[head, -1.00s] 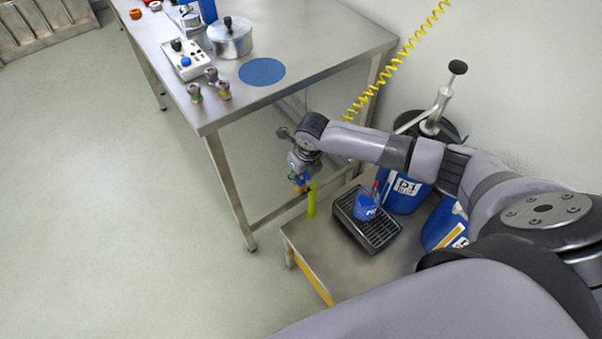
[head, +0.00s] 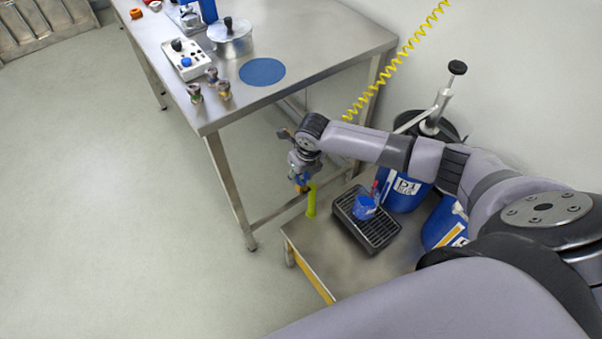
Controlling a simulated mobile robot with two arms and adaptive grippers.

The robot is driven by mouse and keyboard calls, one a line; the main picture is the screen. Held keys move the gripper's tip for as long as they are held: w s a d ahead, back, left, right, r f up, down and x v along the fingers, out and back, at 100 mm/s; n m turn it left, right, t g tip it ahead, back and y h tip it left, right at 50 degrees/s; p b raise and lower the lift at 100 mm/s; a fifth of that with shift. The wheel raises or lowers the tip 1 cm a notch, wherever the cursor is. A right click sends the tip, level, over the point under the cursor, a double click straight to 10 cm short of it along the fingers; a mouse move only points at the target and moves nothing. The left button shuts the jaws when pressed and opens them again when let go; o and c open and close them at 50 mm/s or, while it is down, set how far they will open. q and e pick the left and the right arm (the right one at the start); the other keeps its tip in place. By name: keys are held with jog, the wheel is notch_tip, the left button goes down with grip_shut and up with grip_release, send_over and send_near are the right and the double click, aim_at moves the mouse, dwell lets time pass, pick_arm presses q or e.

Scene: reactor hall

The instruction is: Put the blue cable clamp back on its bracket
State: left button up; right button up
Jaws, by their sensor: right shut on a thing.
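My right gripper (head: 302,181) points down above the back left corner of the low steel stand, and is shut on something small. A bit of blue shows at its fingertips, likely the blue cable clamp (head: 300,177), mostly hidden by the fingers. A yellow-green upright post (head: 311,201) stands at the stand's edge, just below and right of the fingertips. I cannot tell whether the held piece touches it, nor whether this post is the bracket. My left gripper is not in view.
The low stand (head: 318,262) carries a black drip tray (head: 378,240) with a blue cup (head: 364,208). Blue drums (head: 402,192) stand behind it. The steel table (head: 325,45) holds a pot (head: 231,38), a button box (head: 186,60) and a blue disc (head: 262,72). The floor at left is clear.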

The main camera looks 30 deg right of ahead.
jog(key=shift+f+b, duration=0.3)
jog(key=shift+f, duration=0.25)
dwell(0.4)
jog(key=o, duration=1.1)
jog(key=shift+o, duration=0.2)
jog(key=v, duration=1.2)
jog(key=shift+a, duration=0.1)
